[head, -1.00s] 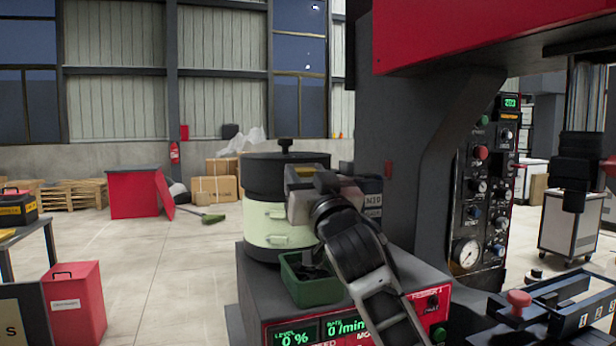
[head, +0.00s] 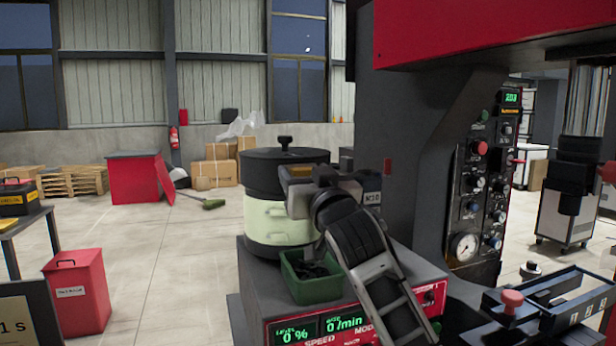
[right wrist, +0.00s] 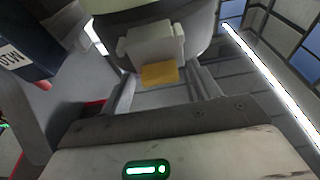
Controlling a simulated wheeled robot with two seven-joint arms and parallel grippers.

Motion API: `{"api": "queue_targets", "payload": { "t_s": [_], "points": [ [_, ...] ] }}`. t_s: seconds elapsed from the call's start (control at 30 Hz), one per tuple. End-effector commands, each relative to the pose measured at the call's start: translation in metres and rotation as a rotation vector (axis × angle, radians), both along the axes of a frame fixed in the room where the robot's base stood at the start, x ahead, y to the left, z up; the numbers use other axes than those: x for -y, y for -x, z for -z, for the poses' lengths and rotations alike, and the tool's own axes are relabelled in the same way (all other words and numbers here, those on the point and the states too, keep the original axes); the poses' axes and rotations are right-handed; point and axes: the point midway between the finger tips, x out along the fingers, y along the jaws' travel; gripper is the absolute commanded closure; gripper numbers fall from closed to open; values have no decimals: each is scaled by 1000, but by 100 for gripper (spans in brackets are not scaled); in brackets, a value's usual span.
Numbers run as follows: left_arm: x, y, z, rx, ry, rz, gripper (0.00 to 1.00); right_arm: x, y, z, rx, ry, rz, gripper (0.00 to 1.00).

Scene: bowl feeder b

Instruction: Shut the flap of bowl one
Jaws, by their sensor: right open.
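Bowl one (head: 262,222), a round drum with a cream lower part and a black lid (head: 285,158), stands on the feeder box. My right gripper (head: 300,178) is at the right front of the drum and hides part of it. In the right wrist view, a pale block with a yellow tab (right wrist: 159,74), seemingly the flap, shows against the grey curved bowl. The tab is between the open fingers of my right gripper (right wrist: 165,88). I cannot tell how far the flap stands open, or whether a finger touches it. My left gripper is not in view.
A green bin (head: 310,284) with dark parts sits on the feeder box (head: 270,305), below the gripper. A grey machine column (head: 415,150) with a control panel rises close on the right. Open floor lies left of the feeder.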

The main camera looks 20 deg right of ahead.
Motion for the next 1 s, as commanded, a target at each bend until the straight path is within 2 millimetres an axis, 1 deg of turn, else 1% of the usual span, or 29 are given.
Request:
{"api": "queue_targets", "payload": {
  "t_s": [0.13, 0.27, 0.4, 0.5, 0.7, 0.83, 1.0],
  "points": [
    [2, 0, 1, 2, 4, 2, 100, 0, 7, 3, 1, -1, 0, 38],
    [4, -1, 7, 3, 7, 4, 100, 1, 26, 10, 2, 0, -1, 38],
    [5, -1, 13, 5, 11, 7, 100, 1, 59, 19, 3, -2, -2, 38],
    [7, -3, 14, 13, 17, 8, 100, 3, 83, 25, 1, -1, -1, 38],
    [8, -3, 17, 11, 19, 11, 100, 4, 125, 34, 2, 0, -1, 38],
    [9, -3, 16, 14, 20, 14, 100, 5, 143, 38, 1, 0, -1, 38],
    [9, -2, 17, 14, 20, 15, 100, 5, 153, 40, 0, 0, 0, 38]
  ]
}}
